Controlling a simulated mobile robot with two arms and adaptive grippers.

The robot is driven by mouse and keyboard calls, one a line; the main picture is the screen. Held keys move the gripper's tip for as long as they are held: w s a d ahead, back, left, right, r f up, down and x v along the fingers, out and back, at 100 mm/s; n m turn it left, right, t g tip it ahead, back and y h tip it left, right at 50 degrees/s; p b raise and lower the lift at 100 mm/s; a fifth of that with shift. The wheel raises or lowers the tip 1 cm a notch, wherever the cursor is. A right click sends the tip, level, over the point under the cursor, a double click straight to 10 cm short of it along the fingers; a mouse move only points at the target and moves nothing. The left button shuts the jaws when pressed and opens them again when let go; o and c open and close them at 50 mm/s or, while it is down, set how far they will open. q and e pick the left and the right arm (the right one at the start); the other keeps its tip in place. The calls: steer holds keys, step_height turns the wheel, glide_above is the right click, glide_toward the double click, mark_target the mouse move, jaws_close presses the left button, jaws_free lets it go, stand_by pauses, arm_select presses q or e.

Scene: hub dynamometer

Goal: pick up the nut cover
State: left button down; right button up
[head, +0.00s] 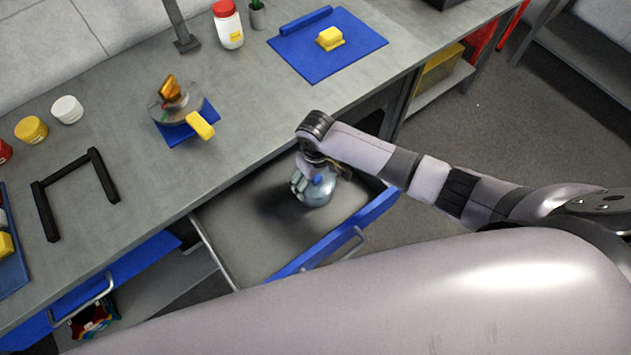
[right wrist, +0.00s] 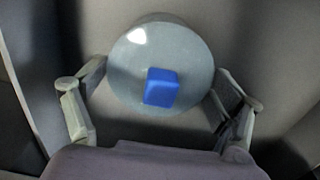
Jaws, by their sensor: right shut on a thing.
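The nut cover (head: 320,195) is a rounded, glossy grey-blue piece with a blue block on it. It is in the open drawer (head: 255,235), towards the drawer's right end. In the right wrist view the nut cover (right wrist: 160,55) shows its round face and the blue block (right wrist: 161,87). My right gripper (head: 314,178) reaches down into the drawer and is shut on the cover, with one finger at each side of it. I cannot tell whether the cover touches the drawer floor. My left gripper is not in view.
The drawer's blue front (head: 340,235) and side walls surround the cover. On the grey bench (head: 255,110) are a disc-shaped fixture (head: 178,108), a blue mat (head: 290,55) with a yellow block (head: 330,38), a white jar (head: 229,30) and a black frame (head: 48,215). The drawer's left part is clear.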

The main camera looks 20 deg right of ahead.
steer(key=shift+c, duration=0.7)
